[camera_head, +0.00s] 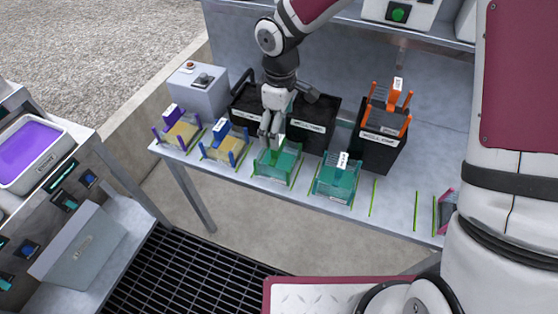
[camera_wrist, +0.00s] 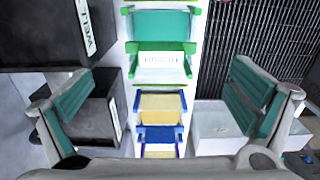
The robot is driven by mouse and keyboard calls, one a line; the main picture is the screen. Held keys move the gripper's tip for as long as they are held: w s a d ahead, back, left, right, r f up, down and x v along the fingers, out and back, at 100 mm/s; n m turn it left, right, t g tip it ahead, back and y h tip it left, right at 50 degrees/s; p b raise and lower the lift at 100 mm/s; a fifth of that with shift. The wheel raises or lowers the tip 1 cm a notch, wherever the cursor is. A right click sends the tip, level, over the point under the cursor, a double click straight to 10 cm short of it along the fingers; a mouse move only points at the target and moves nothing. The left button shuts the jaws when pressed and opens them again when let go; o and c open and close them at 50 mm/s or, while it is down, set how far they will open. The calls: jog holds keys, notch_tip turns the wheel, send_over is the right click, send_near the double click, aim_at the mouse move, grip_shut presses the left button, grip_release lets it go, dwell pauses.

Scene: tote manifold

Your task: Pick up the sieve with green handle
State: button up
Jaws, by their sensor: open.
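The sieve with the green handle (camera_head: 277,163) sits on the table in the middle of a row, with a teal body and bright green sides. It also shows at the top centre of the wrist view (camera_wrist: 160,24), with a white label on its green part. My gripper (camera_head: 268,138) is above and just behind it in the head view and hides part of it. In the wrist view, my gripper's two fingers (camera_wrist: 163,100) stand wide apart, with nothing held between them. I cannot tell whether a finger touches the sieve.
A blue-handled yellow sieve (camera_head: 225,145) and a purple-handled one (camera_head: 182,132) stand left; a labelled teal one (camera_head: 334,184) stands right. Black bins (camera_head: 312,128) line the back, one (camera_head: 380,143) holding an orange rack (camera_head: 387,108). A grey box (camera_head: 198,92) stands at the left end.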

aim_at(278, 153)
notch_tip(278, 153, down, 6)
jog(key=shift+a+f+p, duration=0.2)
jog(key=shift+f+p, duration=0.2)
jog(key=shift+f, duration=2.25)
jog(key=shift+c, duration=0.2)
jog(key=c, duration=1.1)
